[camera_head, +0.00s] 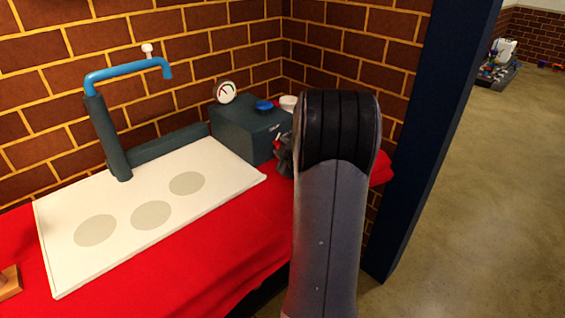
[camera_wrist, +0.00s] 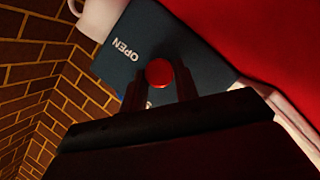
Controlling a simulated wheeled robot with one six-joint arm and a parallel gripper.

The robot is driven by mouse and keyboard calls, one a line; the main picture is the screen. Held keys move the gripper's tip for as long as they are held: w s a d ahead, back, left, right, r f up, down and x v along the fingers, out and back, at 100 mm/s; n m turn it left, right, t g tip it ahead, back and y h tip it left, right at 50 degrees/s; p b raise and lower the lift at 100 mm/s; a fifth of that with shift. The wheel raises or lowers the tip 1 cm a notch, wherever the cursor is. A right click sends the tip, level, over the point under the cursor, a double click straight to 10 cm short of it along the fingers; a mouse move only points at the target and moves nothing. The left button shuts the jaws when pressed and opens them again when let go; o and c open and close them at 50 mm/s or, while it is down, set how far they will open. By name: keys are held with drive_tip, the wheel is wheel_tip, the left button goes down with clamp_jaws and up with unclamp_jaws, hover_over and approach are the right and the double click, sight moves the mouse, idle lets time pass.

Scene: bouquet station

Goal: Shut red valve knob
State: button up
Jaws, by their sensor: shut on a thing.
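The red valve knob (camera_wrist: 159,72) is round and sits on the dark box (camera_wrist: 140,30) beside a white "OPEN" label (camera_wrist: 125,49), which reads upside down in the wrist view. My gripper (camera_wrist: 160,86) has its two dark fingers on either side of the knob and is shut on it. In the head view my gripper (camera_head: 284,157) is at the front of the dark box (camera_head: 240,130), partly hidden behind my arm. A small red patch, likely the knob (camera_head: 277,143), shows there. Other lettering near the knob is mostly covered by the fingers.
A gauge (camera_head: 226,92), a blue knob (camera_head: 264,106) and a white cup-like thing (camera_head: 288,102) are at the box. A white board (camera_head: 150,250) with three grey discs lies on the red cloth (camera_head: 200,285). A blue pipe (camera_head: 128,70) rises behind. A dark post (camera_head: 430,130) stands right.

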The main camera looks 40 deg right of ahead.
drive_tip(key=n+b, duration=0.1)
drive_tip(key=b, duration=0.3)
drive_tip(key=n+t+h+b, duration=0.1)
drive_tip(key=b, duration=0.3)
drive_tip(key=f+n+b, duration=0.1)
drive_tip(key=n+b, duration=0.1)
drive_tip(key=b, duration=0.2)
drive_tip(key=shift+a+f+h, duration=0.1)
drive_tip(key=shift+a+h, duration=0.05)
drive_tip(key=shift+h, duration=0.15)
drive_tip(key=n+t+b, duration=0.1)
drive_tip(key=b, duration=0.2)
drive_tip(key=shift+n+b, duration=0.3)
drive_tip(key=shift+b, duration=0.05)
drive_tip(key=shift+r+n+b, duration=0.3)
drive_tip(key=shift+b, duration=0.15)
drive_tip(key=o, duration=0.9)
drive_tip(key=shift+o, duration=0.2)
drive_tip(key=shift+s, duration=0.1)
drive_tip(key=p+v, duration=0.2)
drive_tip(key=v, duration=0.7)
drive_tip(key=shift+v, duration=0.8)
drive_tip(key=shift+f, duration=0.15)
